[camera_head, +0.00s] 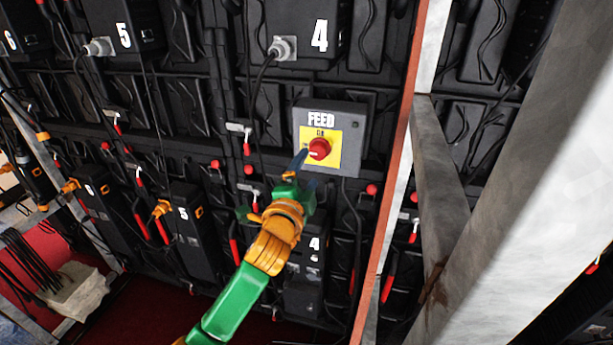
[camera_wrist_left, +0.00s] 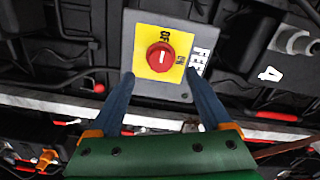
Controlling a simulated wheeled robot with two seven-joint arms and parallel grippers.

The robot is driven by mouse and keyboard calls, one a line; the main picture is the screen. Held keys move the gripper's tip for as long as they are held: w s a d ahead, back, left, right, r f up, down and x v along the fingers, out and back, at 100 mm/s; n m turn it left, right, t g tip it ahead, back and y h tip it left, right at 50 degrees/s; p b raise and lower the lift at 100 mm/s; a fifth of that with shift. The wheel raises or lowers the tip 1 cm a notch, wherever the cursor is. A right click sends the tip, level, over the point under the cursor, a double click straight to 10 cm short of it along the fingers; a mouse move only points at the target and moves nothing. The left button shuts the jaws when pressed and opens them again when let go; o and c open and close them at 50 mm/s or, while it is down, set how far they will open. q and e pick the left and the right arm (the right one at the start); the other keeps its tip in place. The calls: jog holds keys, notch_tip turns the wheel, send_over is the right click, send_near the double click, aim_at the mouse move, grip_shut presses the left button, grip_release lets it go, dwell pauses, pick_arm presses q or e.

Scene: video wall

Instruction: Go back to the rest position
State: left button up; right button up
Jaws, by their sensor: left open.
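My left gripper (camera_head: 303,172) reaches up from the bottom of the head view on its green and orange arm. Its blue fingers are in front of the FEED switch box (camera_head: 345,112), just below the red knob (camera_head: 319,149). In the left wrist view, the two fingers (camera_wrist_left: 158,88) are spread apart with nothing between them. The red knob (camera_wrist_left: 160,57) sits on its yellow plate beyond the fingertips, and I see a gap between the fingertips and the knob. My right gripper is in neither view.
The wall is full of black panels with cables and red-handled latches. A box marked 4 (camera_head: 308,28) hangs above the switch. A pale metal post (camera_head: 520,190) and a thin red-edged upright (camera_head: 392,190) stand to the right. A red floor (camera_head: 150,305) shows below.

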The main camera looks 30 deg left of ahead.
pick_arm(q)
jog(key=shift+s+d, duration=0.1)
jog(key=shift+s, duration=0.25)
jog(key=s+d+f+n+g+h, duration=0.1)
jog(key=s+f+g, duration=0.15)
jog(key=f, duration=0.85)
jog(key=s+d+f+n+g+h, duration=0.1)
jog(key=s+f+g, duration=0.15)
jog(key=f, duration=0.85)
jog(key=s+f+n+g+h, duration=0.1)
jog(key=f+n+g, duration=0.15)
jog(key=f, duration=0.85)
jog(key=s+d+f+n+g, duration=0.2)
jog(key=s+d+f+g, duration=0.15)
jog(key=s+f, duration=0.95)
jog(key=s+d+f+n+g, duration=0.1)
jog(key=s+f, duration=0.3)
jog(key=s, duration=0.7)
jog(key=s+d+f+n+g+h, duration=0.1)
jog(key=s+f+g, duration=0.3)
jog(key=s, duration=0.8)
jog(key=shift+d+f+n+h, duration=0.2)
jog(key=shift+n+h, duration=0.1)
jog(key=shift+n, duration=0.25)
